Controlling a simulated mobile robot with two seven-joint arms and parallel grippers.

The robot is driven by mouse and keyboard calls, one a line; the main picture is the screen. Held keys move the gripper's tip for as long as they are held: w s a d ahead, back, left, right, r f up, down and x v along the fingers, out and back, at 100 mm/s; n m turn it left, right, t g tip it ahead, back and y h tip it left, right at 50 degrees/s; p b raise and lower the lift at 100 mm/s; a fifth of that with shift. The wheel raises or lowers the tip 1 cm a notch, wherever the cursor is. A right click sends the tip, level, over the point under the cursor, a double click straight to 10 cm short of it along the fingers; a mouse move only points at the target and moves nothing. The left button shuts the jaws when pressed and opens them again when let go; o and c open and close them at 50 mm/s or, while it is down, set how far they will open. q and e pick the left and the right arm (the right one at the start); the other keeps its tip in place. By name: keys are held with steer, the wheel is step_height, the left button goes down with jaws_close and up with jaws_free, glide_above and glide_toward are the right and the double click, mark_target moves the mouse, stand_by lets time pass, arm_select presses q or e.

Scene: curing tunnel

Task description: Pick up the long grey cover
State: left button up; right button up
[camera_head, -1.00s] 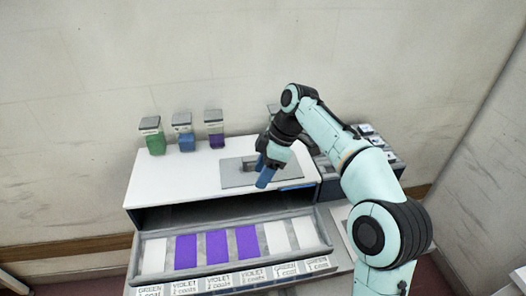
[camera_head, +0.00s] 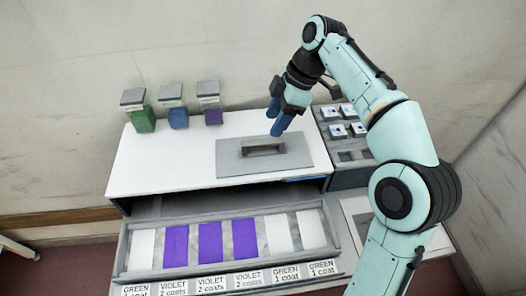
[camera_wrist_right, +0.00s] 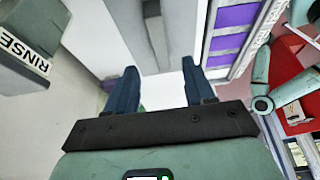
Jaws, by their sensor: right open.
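The long grey cover (camera_head: 230,165) is a flat plate with a raised handle (camera_head: 263,150). It lies on the white top of the tunnel housing in the head view. My right gripper (camera_head: 278,121) has blue fingers pointing down, at the cover's back edge in the picture. The fingers look apart from the handle, and nothing is between them. In the right wrist view the gripper (camera_wrist_right: 160,90) shows both fingers spread and empty. My left gripper is not in view.
An open tray (camera_head: 133,245) of white, grey and violet strips sits in front, with labels below. Green (camera_head: 143,121), blue (camera_head: 177,118) and violet (camera_head: 213,116) jars stand at the back left. A grey rack (camera_head: 350,178) is right of the housing. A RINSE label (camera_wrist_right: 25,48) shows in the wrist view.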

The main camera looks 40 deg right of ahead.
mark_target(264, 141)
steer(key=b+x, duration=0.1)
steer(key=x, duration=0.8)
steer(key=shift+d+b, duration=0.1)
steer(key=shift+b, duration=0.3)
jaws_close()
